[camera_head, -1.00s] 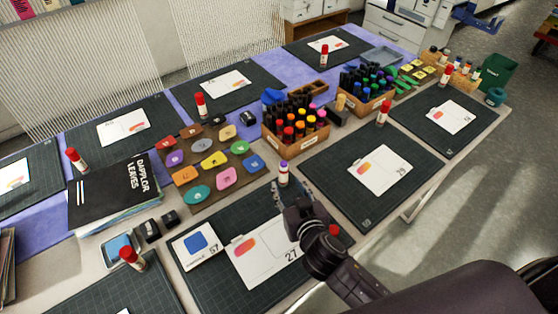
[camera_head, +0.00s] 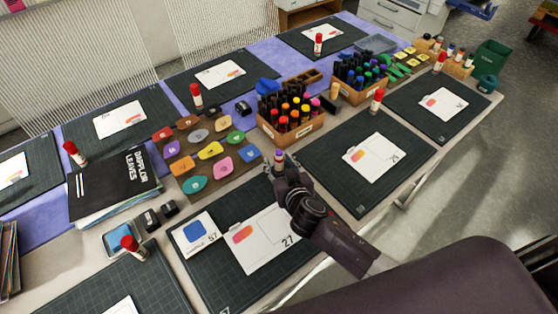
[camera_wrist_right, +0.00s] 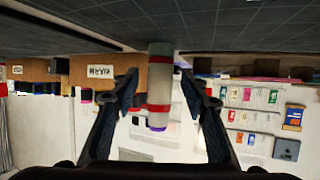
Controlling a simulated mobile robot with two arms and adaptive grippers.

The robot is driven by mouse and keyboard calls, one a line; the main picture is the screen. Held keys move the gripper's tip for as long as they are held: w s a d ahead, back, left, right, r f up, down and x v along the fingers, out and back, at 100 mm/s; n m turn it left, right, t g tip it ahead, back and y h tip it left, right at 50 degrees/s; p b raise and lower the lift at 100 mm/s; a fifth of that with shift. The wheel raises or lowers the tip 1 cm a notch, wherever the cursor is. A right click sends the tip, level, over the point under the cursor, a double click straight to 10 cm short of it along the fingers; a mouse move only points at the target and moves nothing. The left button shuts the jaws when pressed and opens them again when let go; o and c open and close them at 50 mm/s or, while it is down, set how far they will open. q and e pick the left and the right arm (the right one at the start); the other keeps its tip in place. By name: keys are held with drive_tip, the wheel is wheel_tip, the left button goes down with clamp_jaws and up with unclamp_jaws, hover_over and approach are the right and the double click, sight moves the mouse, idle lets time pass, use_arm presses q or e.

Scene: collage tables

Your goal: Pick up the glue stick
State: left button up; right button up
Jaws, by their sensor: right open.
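A glue stick (camera_head: 279,159) with a purple cap and white body stands upright at the back edge of the cutting mat numbered 27. It also shows in the right wrist view (camera_wrist_right: 159,82), upside down, with red bands and its purple end pointing down in the picture. My right gripper (camera_head: 281,174) is at the glue stick, hiding its lower part in the head view. In the wrist view its two fingers (camera_wrist_right: 160,92) are open, one on each side of the stick, with a gap visible on both sides. My left gripper is not in view.
A wooden box of markers (camera_head: 290,130) stands close behind the glue stick. A board of coloured pieces (camera_head: 222,146) lies to its left. A white card (camera_head: 262,240) lies on the mat (camera_head: 205,283) below the gripper. Several red-capped glue sticks (camera_head: 376,101) stand at other mats.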

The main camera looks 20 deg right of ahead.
clamp_jaws()
drive_tip(key=shift+r, duration=0.1)
